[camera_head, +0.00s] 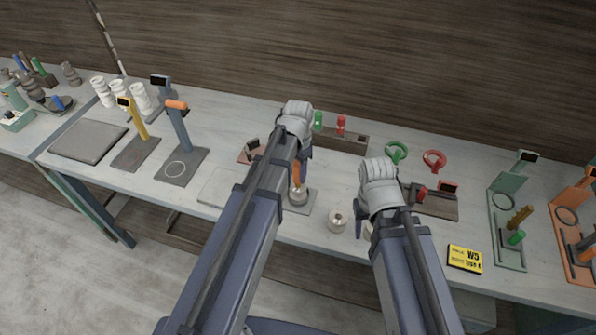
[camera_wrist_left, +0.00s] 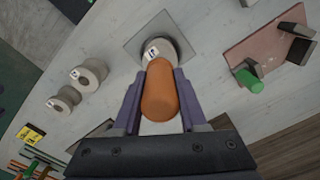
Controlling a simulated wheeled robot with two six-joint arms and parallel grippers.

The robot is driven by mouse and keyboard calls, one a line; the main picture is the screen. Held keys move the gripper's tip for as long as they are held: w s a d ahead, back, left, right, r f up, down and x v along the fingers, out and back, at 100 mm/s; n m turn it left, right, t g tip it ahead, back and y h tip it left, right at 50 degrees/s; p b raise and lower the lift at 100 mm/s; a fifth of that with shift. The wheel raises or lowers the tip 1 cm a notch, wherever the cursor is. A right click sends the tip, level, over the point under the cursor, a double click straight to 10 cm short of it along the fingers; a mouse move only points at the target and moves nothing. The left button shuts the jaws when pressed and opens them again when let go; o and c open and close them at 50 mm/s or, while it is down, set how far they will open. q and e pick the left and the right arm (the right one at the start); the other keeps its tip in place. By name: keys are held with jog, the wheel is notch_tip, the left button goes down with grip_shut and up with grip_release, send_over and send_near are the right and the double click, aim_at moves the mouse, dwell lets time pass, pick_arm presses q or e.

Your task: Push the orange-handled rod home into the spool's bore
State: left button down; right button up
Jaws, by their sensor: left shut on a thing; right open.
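My left gripper (camera_head: 298,168) is shut on the orange handle (camera_head: 296,173) of the rod. The handle also shows in the left wrist view (camera_wrist_left: 158,92), between the two fingers. A pale spool (camera_head: 298,196) stands on a grey square plate (camera_head: 309,208), directly below the handle. In the left wrist view the spool (camera_wrist_left: 172,47) lies just beyond the handle's end. The rod's shaft and the bore are hidden, so I cannot tell how deep the rod sits. My right gripper (camera_head: 363,222) is open and low over the table, to the right of the spool.
Two loose spools, one nearer (camera_head: 338,221) and one by my right gripper (camera_head: 369,231), stand on the table. A pink board (camera_wrist_left: 268,50) with a green-ended clamp is close by. A yellow card (camera_head: 464,258) lies near the front edge. Stands line both sides.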

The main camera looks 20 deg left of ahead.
aim_at(298, 179)
pick_arm(q)
jog(key=shift+f+b, duration=1.45)
jog(key=shift+f, duration=0.05)
dwell(4.7)
jog(key=shift+s, duration=0.15)
dwell(1.6)
